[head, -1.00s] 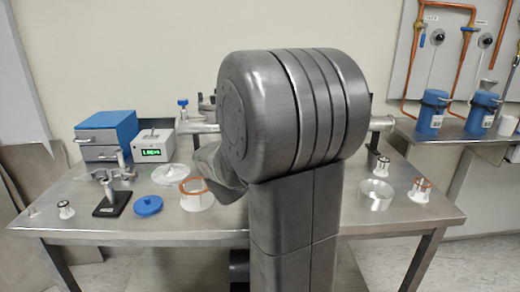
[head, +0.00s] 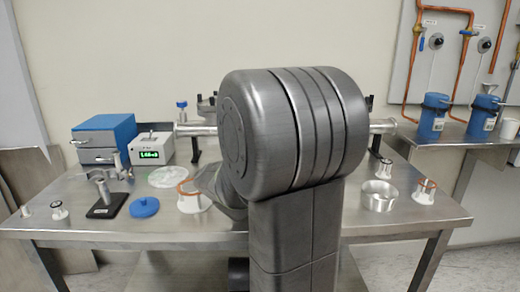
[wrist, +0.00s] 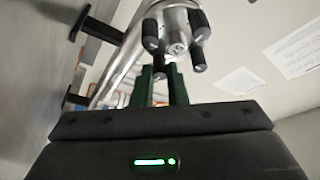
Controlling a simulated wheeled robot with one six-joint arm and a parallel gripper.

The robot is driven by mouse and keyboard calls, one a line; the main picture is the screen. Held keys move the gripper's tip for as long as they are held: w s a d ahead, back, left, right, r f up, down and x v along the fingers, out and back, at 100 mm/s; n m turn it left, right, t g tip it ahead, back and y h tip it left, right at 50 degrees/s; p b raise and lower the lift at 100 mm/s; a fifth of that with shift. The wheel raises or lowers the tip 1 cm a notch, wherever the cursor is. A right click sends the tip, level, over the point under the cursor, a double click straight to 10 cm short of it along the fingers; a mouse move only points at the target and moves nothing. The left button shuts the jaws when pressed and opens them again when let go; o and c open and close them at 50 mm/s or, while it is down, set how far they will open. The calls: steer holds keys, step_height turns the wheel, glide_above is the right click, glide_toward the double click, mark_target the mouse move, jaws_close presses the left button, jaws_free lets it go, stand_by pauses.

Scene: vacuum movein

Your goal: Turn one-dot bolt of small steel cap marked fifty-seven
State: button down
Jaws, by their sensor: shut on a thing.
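The small steel cap (wrist: 178,40) shows in the wrist view at the end of a steel pipe (wrist: 125,65), with several black-headed bolts around its rim. A mark on its face is too small to read. My gripper (wrist: 162,72) is below the cap, its dark green fingers pointing up at the lower bolt (wrist: 159,60). The fingers are shut on that bolt, which they partly hide. Dots on the bolts cannot be made out. In the head view my arm hides the gripper and the middle of the pipe (head: 195,130).
A blue lid (head: 144,207), a white piece with an orange ring (head: 193,198) and a black-based stand (head: 108,205) stand left on the steel table. A gauge box (head: 150,147) and a blue drawer unit (head: 104,142) are behind.

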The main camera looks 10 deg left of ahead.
stand_by(0.4)
steer(key=c, duration=1.4)
jaws_free()
steer(key=shift+c, duration=0.2)
steer(key=v, duration=0.5)
steer(key=r+p+v, duration=0.1)
steer(key=v, duration=0.5)
steer(key=r+p+v, duration=0.1)
steer(key=v, duration=0.4)
steer(key=shift+s+r, duration=0.1)
steer(key=shift+s, duration=0.55)
